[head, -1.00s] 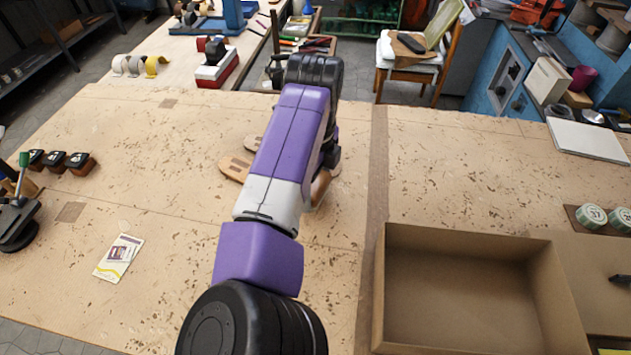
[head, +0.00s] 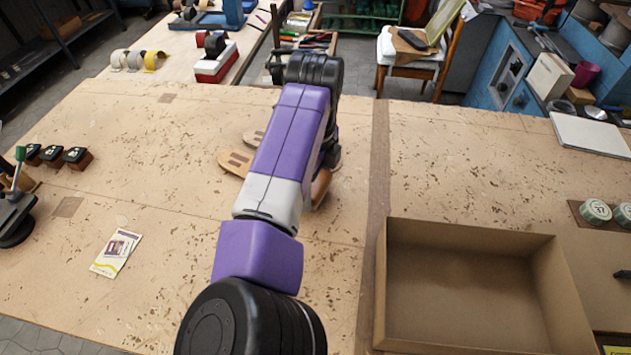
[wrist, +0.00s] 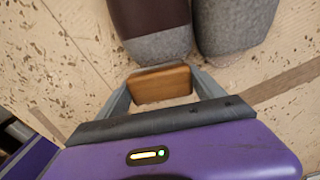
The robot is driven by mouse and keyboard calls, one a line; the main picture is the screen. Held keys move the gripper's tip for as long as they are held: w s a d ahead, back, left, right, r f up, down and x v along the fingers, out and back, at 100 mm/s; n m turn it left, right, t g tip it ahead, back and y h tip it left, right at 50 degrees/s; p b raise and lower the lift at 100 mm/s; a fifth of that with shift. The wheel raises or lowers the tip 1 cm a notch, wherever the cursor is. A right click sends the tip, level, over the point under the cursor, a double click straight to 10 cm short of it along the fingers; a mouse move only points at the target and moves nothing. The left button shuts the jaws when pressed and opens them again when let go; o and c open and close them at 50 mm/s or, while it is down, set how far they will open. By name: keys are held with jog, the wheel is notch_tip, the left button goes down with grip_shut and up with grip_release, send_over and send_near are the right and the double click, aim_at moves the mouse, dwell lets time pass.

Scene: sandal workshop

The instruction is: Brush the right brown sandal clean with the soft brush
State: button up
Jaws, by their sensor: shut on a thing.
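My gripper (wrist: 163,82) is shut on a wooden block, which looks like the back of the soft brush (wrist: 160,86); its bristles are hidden. Two rounded shoe ends lie just ahead of it in the wrist view. The left one (wrist: 150,18) is dark brown with a grey end, and the right one (wrist: 232,22) is grey-brown. I cannot tell whether the brush touches either. In the head view, two tan sole-shaped pieces (head: 236,162) show left of my arm, which hides the gripper and much of that area.
An open cardboard box (head: 480,285) stands at the front right of the bench (head: 440,160). A printed card (head: 116,253) lies at left, with several dark blocks (head: 75,157) beyond it. Round tins (head: 595,211) sit at far right. The bench left of my arm is mostly clear.

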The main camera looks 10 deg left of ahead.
jog(key=shift+f, duration=0.4)
jog(key=shift+r, duration=0.1)
dwell(0.4)
jog(key=shift+w, duration=0.1)
jog(key=shift+w+d+b, duration=0.15)
jog(key=shift+w+d, duration=0.05)
jog(key=shift+w, duration=0.35)
jog(key=shift+w+d+b, duration=0.15)
jog(key=shift+w+d, duration=0.05)
jog(key=shift+w, duration=0.35)
jog(key=shift+s, duration=0.1)
jog(key=shift+s+a+p, duration=0.2)
jog(key=shift+s+p, duration=0.35)
jog(key=shift+s, duration=0.05)
jog(key=shift+s+a+p, duration=0.2)
jog(key=shift+s+p, duration=0.3)
jog(key=shift+s, duration=0.05)
dwell(0.3)
